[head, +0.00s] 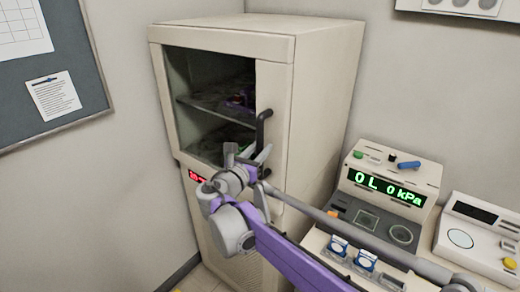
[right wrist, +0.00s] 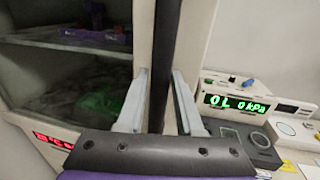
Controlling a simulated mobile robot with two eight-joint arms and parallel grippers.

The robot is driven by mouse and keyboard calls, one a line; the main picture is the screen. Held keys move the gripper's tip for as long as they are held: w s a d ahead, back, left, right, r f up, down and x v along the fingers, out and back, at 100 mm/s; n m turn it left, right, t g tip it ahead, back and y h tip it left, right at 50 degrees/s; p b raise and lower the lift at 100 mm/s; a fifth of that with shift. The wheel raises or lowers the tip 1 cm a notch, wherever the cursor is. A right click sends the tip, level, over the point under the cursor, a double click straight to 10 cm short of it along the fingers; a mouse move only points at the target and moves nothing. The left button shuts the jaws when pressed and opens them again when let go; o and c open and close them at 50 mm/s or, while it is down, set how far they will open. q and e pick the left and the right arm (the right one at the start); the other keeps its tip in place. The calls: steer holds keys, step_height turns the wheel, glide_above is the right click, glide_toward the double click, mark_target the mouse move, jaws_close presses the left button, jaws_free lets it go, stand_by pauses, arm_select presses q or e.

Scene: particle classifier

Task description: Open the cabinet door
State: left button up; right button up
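The beige cabinet (head: 325,95) stands against the back wall. Its door (head: 276,90) has a dark window with shelves behind it, and looks shut. A black upright bar handle (head: 262,128) is on the door's right side. My right gripper (head: 248,154) is at the handle's lower part. In the right wrist view, the handle (right wrist: 166,40) runs between the two fingers of my right gripper (right wrist: 159,82). The fingers are apart on either side of it, and whether either one touches it is unclear. My left gripper is not in view.
A pressure device (head: 385,185) with a green readout stands on a bench right of the cabinet, under my right forearm. Another white device (head: 480,235) is farther right. A red display (head: 196,177) is below the cabinet window. A pinboard (head: 60,70) hangs at left.

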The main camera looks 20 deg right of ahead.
jaws_close()
stand_by(1.1)
